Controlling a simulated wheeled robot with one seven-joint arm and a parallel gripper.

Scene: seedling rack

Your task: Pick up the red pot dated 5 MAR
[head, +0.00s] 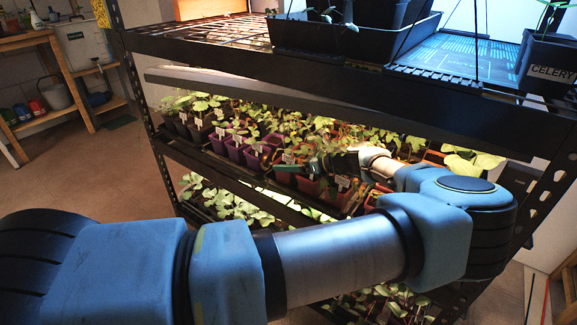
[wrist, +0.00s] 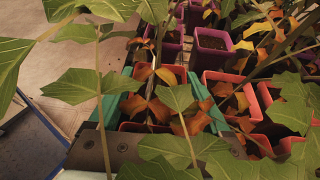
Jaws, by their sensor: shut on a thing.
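My gripper (wrist: 155,88) shows in the wrist view with a green finger on either side of a red pot (wrist: 178,72). It is shut on this pot, which holds a plant with orange-brown leaves. Green leaves in front hide much of the pot and fingers. No date is readable on it. In the head view my gripper (head: 300,167) reaches in among the pots on the rack's middle shelf. Several red pots stand around it, with small white labels too small to read.
Another red pot (wrist: 228,88) stands close to the right of the held one. Purple pots (wrist: 212,40) stand behind. The upper shelf (head: 200,47) of the rack is just above my arm, and a rack post (head: 135,85) stands at the left. Leaves crowd the shelf.

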